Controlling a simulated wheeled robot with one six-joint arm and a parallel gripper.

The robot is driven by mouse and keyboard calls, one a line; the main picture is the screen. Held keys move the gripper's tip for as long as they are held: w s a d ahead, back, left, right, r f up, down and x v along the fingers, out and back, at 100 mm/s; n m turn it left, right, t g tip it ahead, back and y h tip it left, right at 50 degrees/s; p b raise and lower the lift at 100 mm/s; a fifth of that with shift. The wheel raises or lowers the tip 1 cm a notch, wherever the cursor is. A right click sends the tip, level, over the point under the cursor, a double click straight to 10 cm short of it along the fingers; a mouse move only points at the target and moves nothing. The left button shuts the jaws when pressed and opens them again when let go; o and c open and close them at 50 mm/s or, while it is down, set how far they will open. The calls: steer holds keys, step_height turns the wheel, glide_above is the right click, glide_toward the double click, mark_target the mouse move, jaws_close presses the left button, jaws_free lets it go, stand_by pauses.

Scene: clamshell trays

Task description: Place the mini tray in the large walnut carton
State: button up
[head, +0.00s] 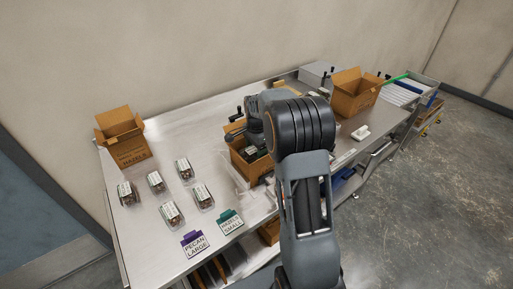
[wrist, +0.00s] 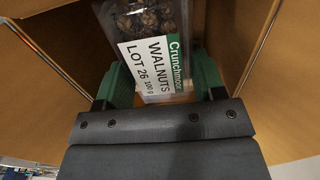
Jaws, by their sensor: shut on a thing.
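My gripper (wrist: 162,80) has green fingers shut on a clear walnut tray (wrist: 150,25). The tray's label reads "WALNUTS LOT 26 100 g" with a green "Crunchmoor" strip. Brown cardboard walls of an open carton (wrist: 262,45) stand on both sides of the tray in the wrist view. In the head view this middle carton (head: 239,164) stands below my wrist and partly behind my arm. The held tray is at the carton's opening; whether it touches the bottom cannot be told. The middle carton's print is not readable.
Several filled clamshell trays, one here (head: 172,214), lie on the steel table's left half. Another open carton (head: 127,150) stands at the left back, a third (head: 352,98) at the right. A purple "PECAN LARGE" card (head: 195,243) and a green "SMALL" card (head: 230,222) sit at the front edge.

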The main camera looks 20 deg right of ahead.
steer(key=shift+f, duration=0.1)
steer(key=shift+f+b, duration=0.4)
steer(key=shift+f, duration=0.1)
steer(key=o, duration=1.1)
steer(key=shift+c, duration=0.2)
steer(key=shift+r, duration=0.1)
